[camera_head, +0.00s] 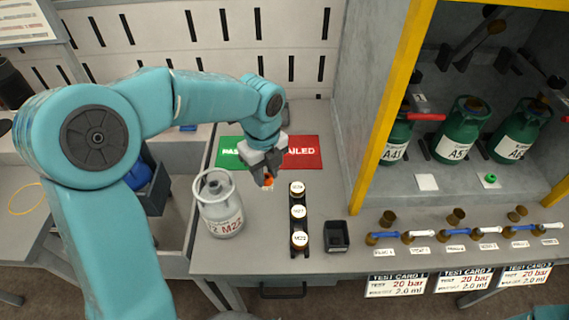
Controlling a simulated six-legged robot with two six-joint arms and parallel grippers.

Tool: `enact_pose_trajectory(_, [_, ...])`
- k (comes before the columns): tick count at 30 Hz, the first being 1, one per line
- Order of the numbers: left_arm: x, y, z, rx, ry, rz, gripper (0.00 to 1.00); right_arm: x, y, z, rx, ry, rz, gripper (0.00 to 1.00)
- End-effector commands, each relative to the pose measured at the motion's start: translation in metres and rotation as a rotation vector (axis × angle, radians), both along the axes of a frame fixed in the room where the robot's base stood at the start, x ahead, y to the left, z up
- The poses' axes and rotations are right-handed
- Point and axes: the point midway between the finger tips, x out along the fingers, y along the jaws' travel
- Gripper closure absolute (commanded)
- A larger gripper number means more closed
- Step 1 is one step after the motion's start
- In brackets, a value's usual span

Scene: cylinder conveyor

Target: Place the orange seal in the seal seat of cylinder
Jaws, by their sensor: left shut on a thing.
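My left gripper (265,176) is shut on the small orange seal (268,182), which shows between its fingertips above the grey bench. The grey-white cylinder (223,214) stands upright on the bench, left of and nearer than the gripper. It has a ring-shaped collar on top and a label with red letters. The seal is apart from the cylinder in the picture. The seat inside the collar is too small to make out clearly.
A black rack (292,245) with several labelled round caps stands right of the cylinder, beside a small black bin (336,237). A green and red mat (300,152) lies behind the gripper. Green cylinders (462,132) stand in a yellow-edged cabinet at right.

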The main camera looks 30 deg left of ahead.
Motion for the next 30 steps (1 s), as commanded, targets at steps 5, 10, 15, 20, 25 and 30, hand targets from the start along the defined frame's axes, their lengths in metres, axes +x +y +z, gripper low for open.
enact_pose_trajectory(5, [0.000, 0.000, 0.007, 0.000, -0.001, -0.001, 1.00, 0.000, 0.000, 0.000, 0.000, 0.000, 0.000, 0.00])
enact_pose_trajectory(10, [0.002, -0.020, -0.004, -0.001, 0.004, -0.053, 1.00, 0.000, 0.000, 0.000, 0.000, 0.000, 0.000, 0.00])
enact_pose_trajectory(15, [0.008, -0.045, -0.022, 0.000, 0.002, 0.036, 1.00, 0.000, 0.000, 0.000, 0.000, 0.000, 0.000, 0.00])
enact_pose_trajectory(20, [0.013, -0.059, -0.033, 0.001, 0.002, 0.289, 1.00, 0.000, 0.000, 0.000, 0.000, 0.000, 0.000, 0.00])
enact_pose_trajectory(25, [0.018, -0.072, -0.043, 0.001, 0.002, 0.673, 1.00, 0.000, 0.000, 0.000, 0.000, 0.000, 0.000, 0.00])
enact_pose_trajectory(30, [0.023, -0.079, -0.051, -0.001, 0.000, 1.112, 1.00, 0.000, 0.000, 0.000, 0.000, 0.000, 0.000, 0.00])
